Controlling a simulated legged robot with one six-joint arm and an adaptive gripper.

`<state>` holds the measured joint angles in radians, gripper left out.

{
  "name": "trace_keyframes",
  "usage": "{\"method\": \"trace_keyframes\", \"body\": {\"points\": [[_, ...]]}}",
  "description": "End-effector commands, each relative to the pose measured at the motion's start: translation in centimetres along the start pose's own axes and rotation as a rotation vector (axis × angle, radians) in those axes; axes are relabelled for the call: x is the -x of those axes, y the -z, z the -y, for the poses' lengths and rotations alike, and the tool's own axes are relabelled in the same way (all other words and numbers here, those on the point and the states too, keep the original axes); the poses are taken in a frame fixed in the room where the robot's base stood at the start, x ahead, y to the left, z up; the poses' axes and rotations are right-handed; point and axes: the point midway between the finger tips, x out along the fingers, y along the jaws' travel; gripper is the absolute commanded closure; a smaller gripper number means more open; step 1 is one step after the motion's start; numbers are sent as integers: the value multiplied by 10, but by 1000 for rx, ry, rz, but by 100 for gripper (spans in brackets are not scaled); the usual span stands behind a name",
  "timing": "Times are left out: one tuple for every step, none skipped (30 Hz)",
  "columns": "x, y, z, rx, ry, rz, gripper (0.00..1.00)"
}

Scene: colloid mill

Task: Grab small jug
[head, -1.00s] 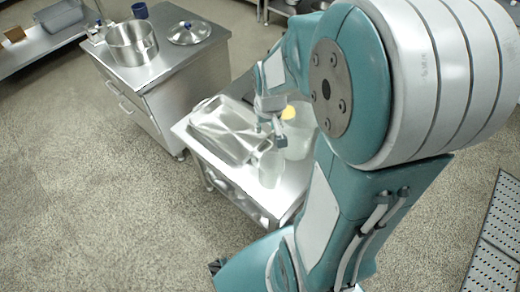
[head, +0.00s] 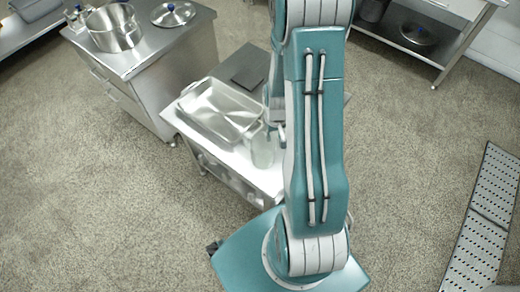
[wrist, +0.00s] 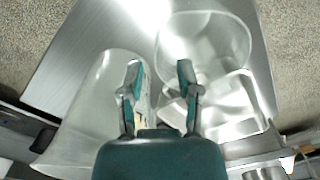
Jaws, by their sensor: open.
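A small clear jug (head: 262,150) stands at the front of the low steel table, beside the tray's right end. In the wrist view I take it to be the translucent vessel (wrist: 207,42) with a rounded rim, past my right fingertip. My gripper (wrist: 160,74) is open, with nothing seen held between its fingers. A larger clear vessel (wrist: 88,110) stands to the left of the fingers; in the head view my arm hides it. In the head view, my gripper (head: 277,132) is partly hidden behind my arm, close to the small jug.
A shallow clear or metallic tray (head: 222,106) lies on the table, close to the small jug. A dark flat area (head: 246,64) is at the table's back. A steel cabinet (head: 150,75) with a pot (head: 114,28) and lid (head: 173,14) stands back left. The floor at left is clear.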

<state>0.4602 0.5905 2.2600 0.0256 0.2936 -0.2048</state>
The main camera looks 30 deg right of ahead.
Motion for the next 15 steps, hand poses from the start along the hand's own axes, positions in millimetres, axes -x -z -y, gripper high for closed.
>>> {"method": "trace_keyframes", "body": {"points": [[-8, 0, 0, 0, 1, 3, 56], [-10, 0, 0, 0, 0, 2, 56], [-14, 0, 0, 0, 0, 2, 56], [-16, 0, 0, 0, 0, 2, 56], [-17, 0, 0, 0, 0, 1, 56], [-19, 0, 0, 0, 0, 0, 56], [-20, 0, 0, 0, 0, 0, 56], [-23, 1, 0, 0, 0, 0, 56], [-27, 1, 0, 0, 0, 1, 56], [-30, 1, 0, 0, 0, 2, 56], [-34, 2, -1, 0, 0, 2, 56], [-40, 3, -1, 0, 0, 2, 56], [-45, 3, -1, -1, 1, 2, 56], [-49, 3, -1, -1, 1, 4, 56], [-54, 4, -1, -1, 1, 2, 56]]}}
